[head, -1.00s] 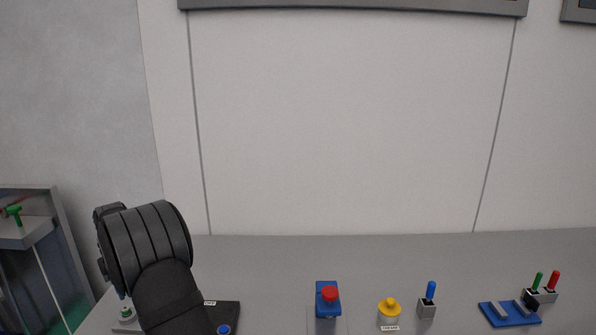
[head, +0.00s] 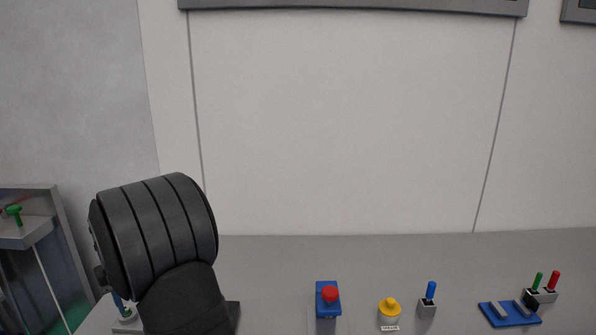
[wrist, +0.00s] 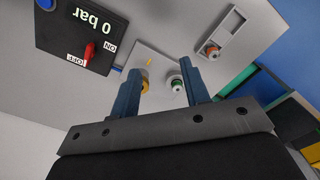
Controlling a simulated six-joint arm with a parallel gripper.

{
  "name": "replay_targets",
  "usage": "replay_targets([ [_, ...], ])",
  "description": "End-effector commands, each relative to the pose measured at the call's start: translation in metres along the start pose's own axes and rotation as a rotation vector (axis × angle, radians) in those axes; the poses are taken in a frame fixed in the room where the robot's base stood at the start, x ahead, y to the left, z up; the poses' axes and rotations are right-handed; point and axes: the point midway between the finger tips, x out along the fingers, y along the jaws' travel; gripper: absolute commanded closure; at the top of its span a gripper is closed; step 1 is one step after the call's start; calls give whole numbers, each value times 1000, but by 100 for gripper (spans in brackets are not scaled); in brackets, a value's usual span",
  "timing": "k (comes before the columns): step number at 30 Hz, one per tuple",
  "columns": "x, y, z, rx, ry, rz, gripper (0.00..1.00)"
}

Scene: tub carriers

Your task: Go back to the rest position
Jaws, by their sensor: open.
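My gripper (wrist: 160,68) shows in the wrist view with its two blue-grey fingers apart and nothing between them. Beyond the fingertips is a light plate with a green-ringed knob (wrist: 177,84) and a yellow part (wrist: 145,84), partly hidden by the left finger. In the head view my dark, ribbed arm is raised at the lower left and hides most of the gripper. No rest position is marked in view.
A black panel (wrist: 72,38) with a red switch and a "0 bar" readout is near the plate. A red button (head: 330,294), yellow knob (head: 389,308), blue lever (head: 431,290) and blue bracket (head: 509,314) stand on the grey table (head: 270,270).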

Motion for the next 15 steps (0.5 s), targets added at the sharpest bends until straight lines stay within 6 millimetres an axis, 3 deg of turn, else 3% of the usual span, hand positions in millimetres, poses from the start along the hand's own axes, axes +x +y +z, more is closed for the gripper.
replay_targets([
  [6, 5, -34, 30, -3, 0, 0, 58],
  [15, 38, -83, 9, -3, -2, 0, 58],
])
